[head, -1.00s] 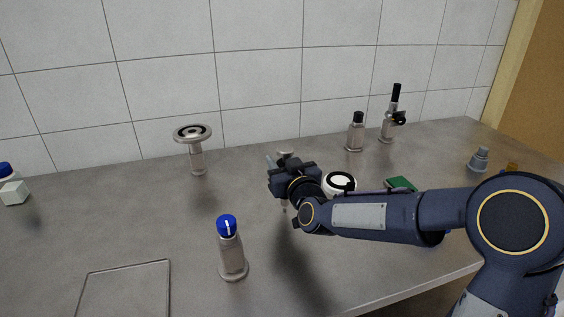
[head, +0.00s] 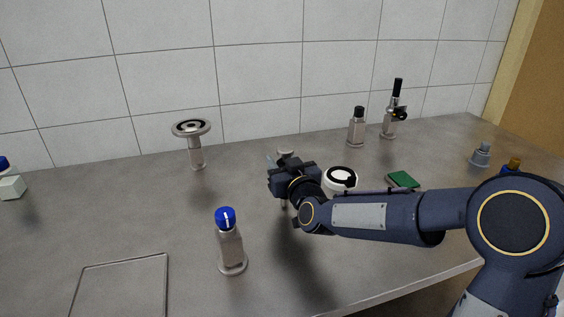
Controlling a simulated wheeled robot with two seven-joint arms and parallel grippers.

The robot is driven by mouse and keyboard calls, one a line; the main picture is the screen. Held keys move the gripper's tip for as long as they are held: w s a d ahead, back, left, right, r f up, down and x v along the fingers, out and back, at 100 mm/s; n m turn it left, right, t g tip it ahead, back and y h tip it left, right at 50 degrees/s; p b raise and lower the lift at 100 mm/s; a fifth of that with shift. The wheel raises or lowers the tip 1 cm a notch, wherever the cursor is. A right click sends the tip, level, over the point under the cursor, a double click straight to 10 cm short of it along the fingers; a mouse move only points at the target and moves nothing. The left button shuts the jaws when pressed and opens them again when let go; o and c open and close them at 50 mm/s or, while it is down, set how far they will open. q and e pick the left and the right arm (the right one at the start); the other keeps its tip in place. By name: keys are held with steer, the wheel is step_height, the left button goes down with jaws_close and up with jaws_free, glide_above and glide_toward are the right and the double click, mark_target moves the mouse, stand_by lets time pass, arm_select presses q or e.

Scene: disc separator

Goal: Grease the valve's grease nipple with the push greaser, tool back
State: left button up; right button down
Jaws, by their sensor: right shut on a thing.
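My right gripper (head: 283,178) is at mid table, dark and seen from behind. It is shut on a slim tool, probably the push greaser; only a thin pale tip (head: 268,160) shows past its left side. A grey knob-like top (head: 286,152) shows just behind the gripper; I cannot tell whether it touches. A grey post with a round handwheel top (head: 191,128) stands at the back left. A grey body with a blue cap (head: 230,245) stands upright in front, left of the gripper. I cannot make out the grease nipple or say which body is the valve. My left gripper is out of view.
A white ring-topped round part (head: 341,179) and a green block (head: 403,180) lie right of the gripper, near my forearm. A black-capped bottle (head: 356,128) and a tall black-topped device (head: 391,115) stand at the back right. A flat tray outline (head: 125,259) lies front left.

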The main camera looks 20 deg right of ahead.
steer(key=shift+f, duration=0.1)
stand_by(0.3)
steer(key=shift+f+b, duration=0.15)
steer(key=shift+b, duration=0.15)
steer(key=c, duration=1.4)
jaws_free()
steer(key=shift+f, duration=0.15)
steer(key=o, duration=0.6)
steer(key=shift+c, duration=0.2)
